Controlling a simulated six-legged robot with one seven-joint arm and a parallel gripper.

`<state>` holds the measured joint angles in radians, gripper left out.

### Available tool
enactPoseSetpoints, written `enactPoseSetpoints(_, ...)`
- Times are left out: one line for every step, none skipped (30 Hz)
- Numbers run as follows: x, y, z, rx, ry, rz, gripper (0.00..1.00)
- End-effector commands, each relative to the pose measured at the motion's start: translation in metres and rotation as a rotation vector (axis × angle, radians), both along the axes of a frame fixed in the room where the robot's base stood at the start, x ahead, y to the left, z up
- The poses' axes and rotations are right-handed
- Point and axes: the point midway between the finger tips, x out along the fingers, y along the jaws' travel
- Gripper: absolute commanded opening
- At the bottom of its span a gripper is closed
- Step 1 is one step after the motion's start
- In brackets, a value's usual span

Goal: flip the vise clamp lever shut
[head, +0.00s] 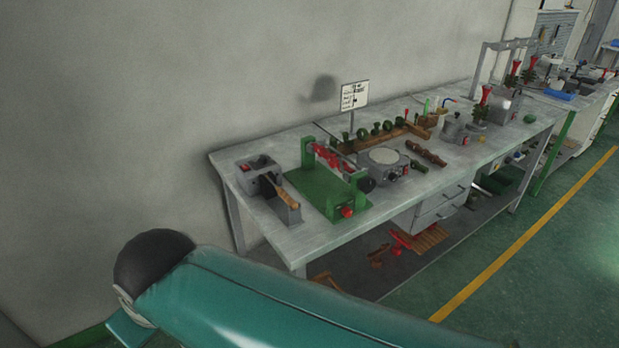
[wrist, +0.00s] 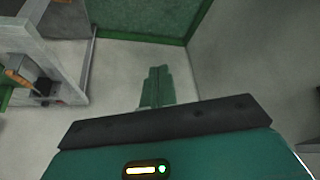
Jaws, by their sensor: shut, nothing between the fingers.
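I cannot make out for certain which part is the vise clamp lever. A green bench fixture (head: 322,190) with red parts stands on the near end of the workbench in the head view. Left of it is a grey device with a tan wooden handle (head: 286,198), which slants across its top. A tan handle on a dark-and-grey device (wrist: 20,78) also shows at the left edge of the wrist view. My gripper (wrist: 160,72) is shut and empty, its teal fingers together, away from the bench and touching nothing. The head view shows my arm but not the fingertips.
The grey workbench (head: 255,206) runs along a plain wall (head: 120,120). A round-topped grey device (head: 384,160), a wooden rack (head: 360,143) and a small sign (head: 355,95) stand farther along. Drawers (head: 440,208) hang below. The floor right of the bench (head: 560,230) is open.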

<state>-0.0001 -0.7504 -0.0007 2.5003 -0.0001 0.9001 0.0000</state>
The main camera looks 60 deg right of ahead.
Motion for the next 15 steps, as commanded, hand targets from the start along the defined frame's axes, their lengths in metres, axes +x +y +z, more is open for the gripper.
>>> enactPoseSetpoints(0.0001, 0.0001, 0.0003, 0.0, -0.001, 0.0, 0.0)
enactPoseSetpoints(0.0001, 0.0001, 0.0003, 0.0, -0.001, 0.0, 0.0)
enactPoseSetpoints(0.0001, 0.0002, 0.0002, 0.0, 0.0, 0.001, 0.0)
enactPoseSetpoints(0.0, 0.0002, -0.0001, 0.0, 0.0, 0.001, 0.0)
enactPoseSetpoints(0.0001, 0.0003, 0.0, 0.0, 0.0, 0.001, 0.0)
enactPoseSetpoints(0.0003, 0.0002, -0.0001, 0.0, 0.0, 0.001, 0.0)
enactPoseSetpoints(0.0002, 0.0002, 0.0, 0.0, 0.0, 0.001, 0.0)
enactPoseSetpoints(0.0001, 0.0001, 0.0, 0.0, 0.0, 0.0, 0.0)
enactPoseSetpoints(0.0, 0.0001, 0.0001, 0.0, 0.0, 0.0, 0.0)
enactPoseSetpoints(0.0, 0.0001, 0.0001, 0.0, -0.001, 0.0, 0.0)
enactPoseSetpoints(0.0, 0.0001, 0.0001, 0.0, 0.0, 0.0, 0.0)
enactPoseSetpoints(0.0004, 0.0001, 0.0, 0.0, -0.001, 0.001, 0.0)
enactPoseSetpoints(0.0013, -0.0003, -0.0003, -0.001, -0.002, 0.002, 0.0)
enactPoseSetpoints(0.0033, -0.001, -0.0009, -0.001, -0.005, 0.003, 0.0)
enactPoseSetpoints(0.0081, -0.0027, -0.002, -0.001, -0.014, 0.005, 0.0)
